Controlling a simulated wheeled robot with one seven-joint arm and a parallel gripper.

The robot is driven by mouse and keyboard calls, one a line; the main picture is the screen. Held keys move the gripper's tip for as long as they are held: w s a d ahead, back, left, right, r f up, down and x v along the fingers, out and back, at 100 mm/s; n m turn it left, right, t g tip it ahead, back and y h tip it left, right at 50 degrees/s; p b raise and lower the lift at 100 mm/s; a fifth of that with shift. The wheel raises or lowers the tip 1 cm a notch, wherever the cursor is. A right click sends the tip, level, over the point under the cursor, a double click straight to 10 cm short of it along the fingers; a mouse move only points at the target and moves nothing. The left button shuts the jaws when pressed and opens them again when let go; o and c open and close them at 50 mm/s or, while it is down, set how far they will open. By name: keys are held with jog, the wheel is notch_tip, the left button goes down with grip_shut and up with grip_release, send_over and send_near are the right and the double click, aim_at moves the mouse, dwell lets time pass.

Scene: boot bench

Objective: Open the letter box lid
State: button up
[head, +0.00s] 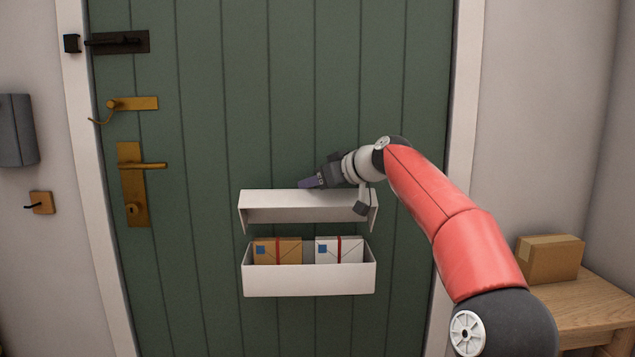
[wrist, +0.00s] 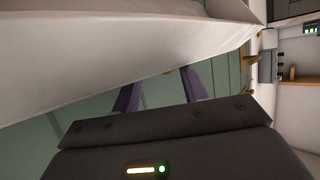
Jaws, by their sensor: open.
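The white letter box (head: 310,283) is fixed low on the green door. Its lid (head: 312,213) is tilted up, with a clear gap between it and the box. A brown parcel (head: 285,252) and a white parcel (head: 346,250) with red bands show inside the box. I cannot tell whether the fingers touch the lid.
Brass handles (head: 140,167) and a dark latch (head: 120,42) are on the door's left side. A grey box (head: 17,130) hangs on the left wall. A cardboard box (head: 549,259) stands on a wooden bench (head: 590,310) at right. The door's face left of the lid is clear.

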aim_at(342, 201)
jog(key=b+v, duration=0.1)
jog(key=v, duration=0.6)
jog(key=shift+s+d+r+b, duration=0.2)
jog(key=shift+d+b, duration=0.05)
jog(key=shift+b, duration=0.1)
